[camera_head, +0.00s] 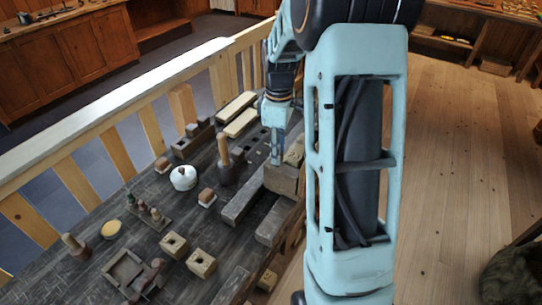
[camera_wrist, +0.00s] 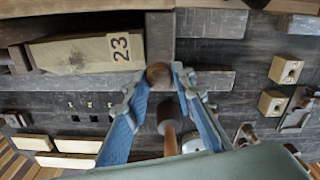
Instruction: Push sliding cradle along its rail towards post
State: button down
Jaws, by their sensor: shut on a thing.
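The sliding cradle (camera_wrist: 160,38) is a dark grey-brown wooden piece in the wrist view, with a pale block (camera_wrist: 80,54) marked 23 lying in it. The cradle also shows in the head view (camera_head: 281,182), partly behind my arm. Two grey parallel bars (camera_wrist: 206,81) run on past it and look like its rail; they also show in the head view (camera_head: 243,196). My gripper (camera_wrist: 159,74) has its blue fingers either side of a round brown knob (camera_wrist: 158,77) at the cradle's near edge, shut on it. I cannot make out which thing is the post.
A mallet (camera_head: 225,165) stands handle up near the bars. A white round pot (camera_head: 184,178), pale bars (camera_head: 240,122), holed blocks (camera_head: 174,245) and a dark tray (camera_head: 127,272) lie about the dark table. My arm hides the table's right side.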

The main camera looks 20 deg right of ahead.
jog(key=shift+w+d+r, duration=0.1)
jog(key=shift+w+d, duration=0.1)
jog(key=shift+d, duration=0.05)
jog(key=c, duration=1.6)
grip_release()
notch_tip(320, 180, up, 12)
jog(key=shift+f, duration=0.1)
